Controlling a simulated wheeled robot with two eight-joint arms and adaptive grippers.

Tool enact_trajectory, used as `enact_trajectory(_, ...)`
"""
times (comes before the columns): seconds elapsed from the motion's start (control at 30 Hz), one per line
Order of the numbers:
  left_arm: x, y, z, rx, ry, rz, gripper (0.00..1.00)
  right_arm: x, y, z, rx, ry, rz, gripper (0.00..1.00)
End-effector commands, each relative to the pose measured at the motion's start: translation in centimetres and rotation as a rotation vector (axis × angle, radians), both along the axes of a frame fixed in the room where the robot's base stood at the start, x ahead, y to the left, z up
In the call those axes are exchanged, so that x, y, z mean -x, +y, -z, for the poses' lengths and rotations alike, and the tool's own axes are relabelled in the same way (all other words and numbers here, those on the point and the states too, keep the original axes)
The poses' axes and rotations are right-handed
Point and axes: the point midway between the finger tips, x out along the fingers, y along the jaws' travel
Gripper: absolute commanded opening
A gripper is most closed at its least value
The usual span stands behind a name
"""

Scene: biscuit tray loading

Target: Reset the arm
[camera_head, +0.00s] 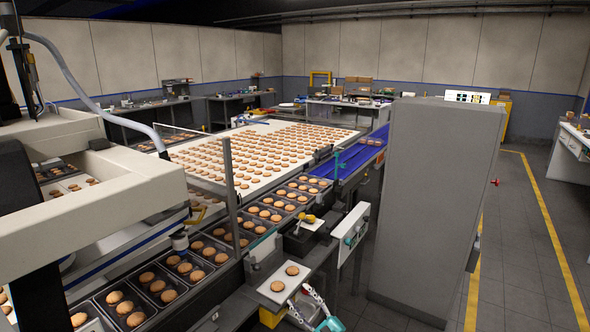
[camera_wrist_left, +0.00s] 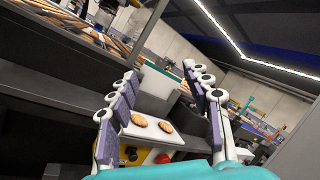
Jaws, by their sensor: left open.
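My left gripper (camera_head: 301,297) is at the bottom middle of the head view, with a teal body and pale fingers. It is open and empty, its fingers just in front of a small white board (camera_head: 271,290). Two round brown biscuits (camera_head: 292,270) lie apart on that board. In the left wrist view the two purple-padded fingers (camera_wrist_left: 160,75) are spread wide, with the white board (camera_wrist_left: 150,140) and its biscuits showing between them. My right gripper is not in view.
A line of black trays (camera_head: 215,270) holding biscuits runs beside the board. A wide white conveyor (camera_head: 330,130) carries many biscuits behind it. A tall grey cabinet (camera_head: 430,200) stands to the right. Open floor (camera_head: 515,250) with yellow lines lies beyond the cabinet.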

Motion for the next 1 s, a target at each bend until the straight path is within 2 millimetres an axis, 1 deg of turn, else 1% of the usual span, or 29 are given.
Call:
enact_trajectory(0.27, -1.1, 2.8, -2.1, 0.111, 0.039, -0.008, 0.49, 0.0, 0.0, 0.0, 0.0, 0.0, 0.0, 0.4)
enact_trajectory(0.37, -1.4, 4.3, -3.1, 0.173, 0.056, -0.011, 0.49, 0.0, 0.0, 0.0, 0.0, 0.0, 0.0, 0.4)
enact_trajectory(0.47, -1.5, 6.1, -4.2, 0.248, 0.076, -0.019, 0.49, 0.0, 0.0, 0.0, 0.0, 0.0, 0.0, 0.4)
enact_trajectory(0.57, -1.4, 8.2, -5.5, 0.344, 0.097, -0.027, 0.49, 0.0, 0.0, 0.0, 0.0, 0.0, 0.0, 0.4)
enact_trajectory(0.63, -0.9, 10.2, -6.7, 0.431, 0.112, -0.039, 0.49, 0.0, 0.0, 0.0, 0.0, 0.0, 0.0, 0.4)
enact_trajectory(0.77, 1.2, 14.3, -8.7, 0.638, 0.134, -0.066, 0.49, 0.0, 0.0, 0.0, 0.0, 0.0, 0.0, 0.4)
enact_trajectory(0.8, 2.1, 15.4, -9.2, 0.706, 0.138, -0.075, 0.49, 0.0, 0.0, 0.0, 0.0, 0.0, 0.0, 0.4)
enact_trajectory(0.87, 3.7, 17.1, -9.9, 0.808, 0.14, -0.092, 0.49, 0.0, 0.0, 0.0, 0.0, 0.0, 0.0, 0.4)
enact_trajectory(0.9, 4.9, 18.1, -10.3, 0.876, 0.14, -0.104, 0.49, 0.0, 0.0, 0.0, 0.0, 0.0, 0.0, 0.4)
enact_trajectory(0.97, 6.9, 19.4, -10.7, 0.978, 0.136, -0.122, 0.49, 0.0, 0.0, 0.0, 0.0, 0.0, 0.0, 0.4)
enact_trajectory(1.0, 8.3, 20.2, -10.9, 1.047, 0.132, -0.136, 0.49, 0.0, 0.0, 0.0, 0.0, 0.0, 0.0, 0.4)
